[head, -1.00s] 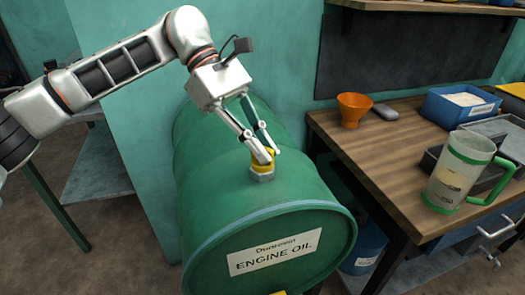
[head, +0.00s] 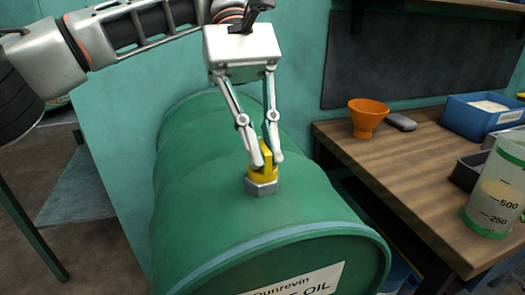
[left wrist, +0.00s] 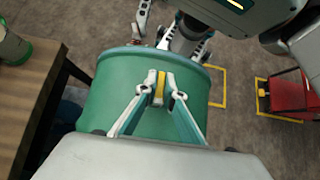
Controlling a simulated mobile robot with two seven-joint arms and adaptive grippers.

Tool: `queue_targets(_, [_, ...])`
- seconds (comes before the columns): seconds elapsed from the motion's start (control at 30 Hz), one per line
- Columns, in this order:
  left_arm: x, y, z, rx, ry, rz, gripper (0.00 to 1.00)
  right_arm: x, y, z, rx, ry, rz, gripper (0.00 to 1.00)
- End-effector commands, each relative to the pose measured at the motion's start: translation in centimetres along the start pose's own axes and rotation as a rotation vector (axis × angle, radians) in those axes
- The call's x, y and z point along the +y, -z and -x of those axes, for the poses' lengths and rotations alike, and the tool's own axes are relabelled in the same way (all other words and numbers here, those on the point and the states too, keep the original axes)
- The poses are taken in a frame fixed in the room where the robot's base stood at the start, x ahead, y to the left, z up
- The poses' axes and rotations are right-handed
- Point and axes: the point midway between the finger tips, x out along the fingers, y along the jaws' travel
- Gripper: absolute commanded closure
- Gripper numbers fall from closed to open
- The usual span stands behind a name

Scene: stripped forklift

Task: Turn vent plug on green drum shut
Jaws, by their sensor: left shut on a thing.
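The green drum (head: 215,215) lies on its side with its labelled end toward me; it also shows in the left wrist view (left wrist: 110,95). The yellow vent plug (head: 264,165) sits in a grey hexagonal fitting (head: 262,187) on top of the drum. My left gripper (head: 266,160) reaches down from above and is shut on the plug, with a finger on each side. In the left wrist view the plug (left wrist: 161,88) shows as a yellow strip between the fingertips. Parts of my right gripper (left wrist: 180,38) appear beyond the drum's end; its jaw opening is unclear.
A wooden workbench (head: 400,165) stands right of the drum. It holds an orange funnel (head: 368,115), a blue bin (head: 480,115) and a clear measuring jug (head: 495,190). A red cart (left wrist: 290,95) stands on the floor at right in the left wrist view.

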Motion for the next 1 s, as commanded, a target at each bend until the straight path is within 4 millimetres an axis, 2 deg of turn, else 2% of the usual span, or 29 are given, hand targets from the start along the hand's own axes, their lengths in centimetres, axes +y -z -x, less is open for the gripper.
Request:
queue_targets(0.03, [0.12,0.68,-0.34,-0.001,0.01,-0.003,1.0,-0.22,-0.45,-0.1,-0.006,0.005,-0.002,0.73])
queue_targets(0.67, [0.02,0.27,-0.13,0.005,0.029,-0.027,1.0,-0.27,0.03,-0.09,0.003,0.007,-0.004,0.73])
queue_targets(0.7, [0.02,0.27,-0.14,0.005,0.029,-0.027,0.84,-0.28,0.02,-0.09,0.003,0.007,-0.004,0.73])
queue_targets(0.73, [0.02,0.27,-0.13,0.005,0.029,-0.027,0.76,-0.28,0.02,-0.09,0.003,0.007,-0.004,0.73])
queue_targets(1.0, [0.01,0.14,-0.07,0.003,0.028,-0.027,0.75,-0.31,-0.09,-0.12,0.001,0.007,-0.004,0.73])
